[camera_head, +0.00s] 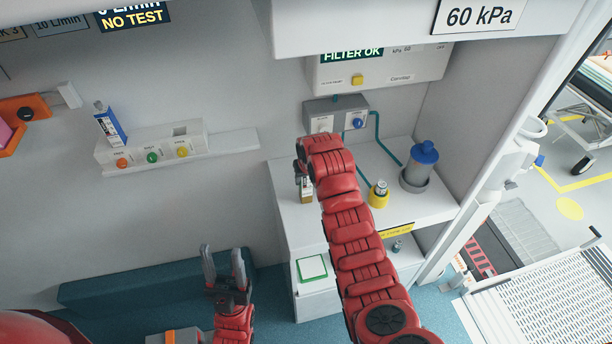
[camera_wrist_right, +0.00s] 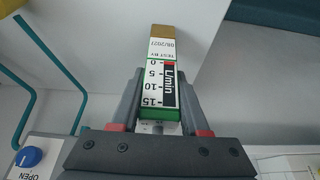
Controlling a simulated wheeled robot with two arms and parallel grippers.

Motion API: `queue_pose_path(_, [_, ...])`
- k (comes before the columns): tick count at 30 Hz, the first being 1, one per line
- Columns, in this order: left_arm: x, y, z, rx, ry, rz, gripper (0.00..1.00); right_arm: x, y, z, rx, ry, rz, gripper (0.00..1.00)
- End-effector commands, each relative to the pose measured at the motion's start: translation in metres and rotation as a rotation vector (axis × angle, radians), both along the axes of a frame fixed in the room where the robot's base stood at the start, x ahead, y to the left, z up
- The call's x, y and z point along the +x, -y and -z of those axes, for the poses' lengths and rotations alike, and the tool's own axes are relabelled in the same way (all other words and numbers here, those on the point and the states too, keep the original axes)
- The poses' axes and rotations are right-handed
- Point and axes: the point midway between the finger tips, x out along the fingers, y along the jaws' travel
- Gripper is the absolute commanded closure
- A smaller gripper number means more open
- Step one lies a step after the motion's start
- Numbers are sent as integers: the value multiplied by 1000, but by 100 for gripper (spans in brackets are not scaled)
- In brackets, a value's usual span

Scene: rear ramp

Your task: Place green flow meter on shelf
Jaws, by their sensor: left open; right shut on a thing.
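The green flow meter (camera_wrist_right: 160,95) is a narrow block with green edges, a white L/min scale and a brownish end. My right gripper (camera_wrist_right: 161,80) is shut around it. In the head view the right gripper (camera_head: 304,178) holds the flow meter (camera_head: 307,192) at the left side of the white counter, partly hidden by my red arm. A white wall shelf (camera_head: 232,144) at the left carries a holder (camera_head: 140,147) with orange, green and yellow knobs. A blue-edged meter (camera_head: 110,126) stands in the holder's left slot. My left gripper (camera_head: 222,264) is open and empty, low in the middle.
The counter (camera_head: 431,208) bears a blue-topped canister (camera_head: 419,168) and a yellow-based bottle (camera_head: 379,193). A grey valve box (camera_head: 336,114) with teal hoses is behind. Below is an open compartment with a yellow label (camera_head: 397,229). The wall shelf's right end is bare.

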Motion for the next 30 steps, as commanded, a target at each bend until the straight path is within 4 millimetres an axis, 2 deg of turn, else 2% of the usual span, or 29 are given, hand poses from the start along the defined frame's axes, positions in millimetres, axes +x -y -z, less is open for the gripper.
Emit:
queue_pose_path(5, [0,0,4,0,0,0,50,0,0,3,1,1,1,100])
queue_pose_path(6, [0,0,4,0,0,0,50,0,0,4,1,1,1,53])
queue_pose_path(11, [0,0,3,0,0,0,50,0,0,3,0,0,1,25])
queue_pose_path(23, [0,0,2,0,0,0,50,-1,0,-2,0,0,1,25])
queue_pose_path(30, [0,0,16,0,0,0,50,-10,4,-28,2,8,0,25])
